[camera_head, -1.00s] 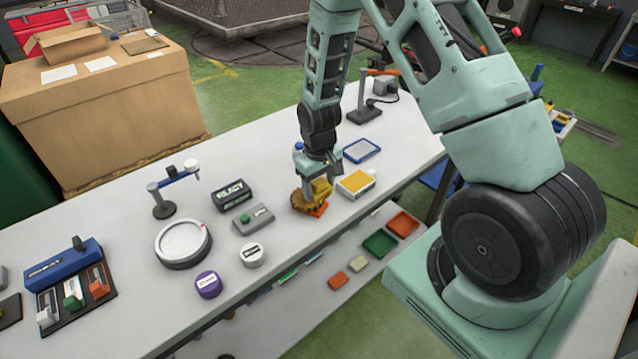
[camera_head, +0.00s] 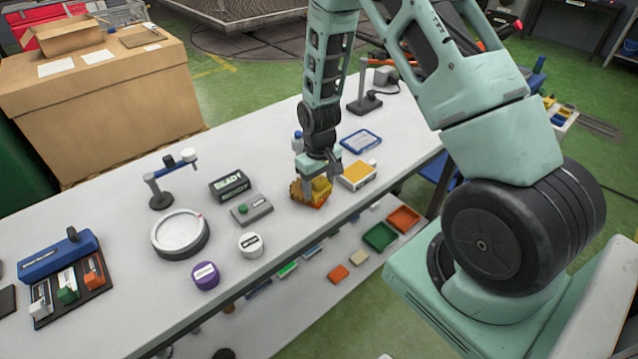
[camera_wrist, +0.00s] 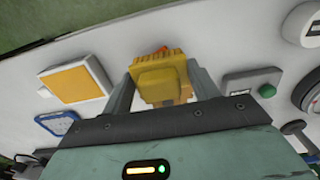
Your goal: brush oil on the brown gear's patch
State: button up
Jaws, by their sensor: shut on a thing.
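A brown-gold toothed gear (camera_head: 296,190) sits at the table's front middle, with an orange piece (camera_head: 314,206) at its base. My gripper (camera_head: 322,168) points down over it. It is shut on a yellow block (camera_head: 320,185), which is right at the gear and hides part of it. In the wrist view the yellow block (camera_wrist: 157,83) is between both fingers, with the ribbed gear edge (camera_wrist: 158,62) behind it. I cannot make out the gear's patch or any bristles, nor tell whether the block touches the gear.
A yellow-topped white box (camera_head: 357,175) is close to the right of my gripper. A grey box with a green button (camera_head: 251,209), a dark READY sign (camera_head: 229,186) and a round dish (camera_head: 180,234) stand left. A blue-framed tray (camera_head: 361,140) lies behind.

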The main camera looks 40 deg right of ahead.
jog(key=shift+f+b, duration=0.45)
jog(key=shift+f, duration=0.2)
jog(key=shift+w, duration=0.15)
dwell(0.4)
jog(key=shift+w, duration=0.25)
jog(key=shift+s, duration=0.25)
dwell(1.0)
jog(key=shift+w, duration=0.25)
jog(key=shift+s, duration=0.2)
dwell(1.0)
jog(key=shift+w, duration=0.25)
jog(key=shift+s, duration=0.2)
dwell(0.3)
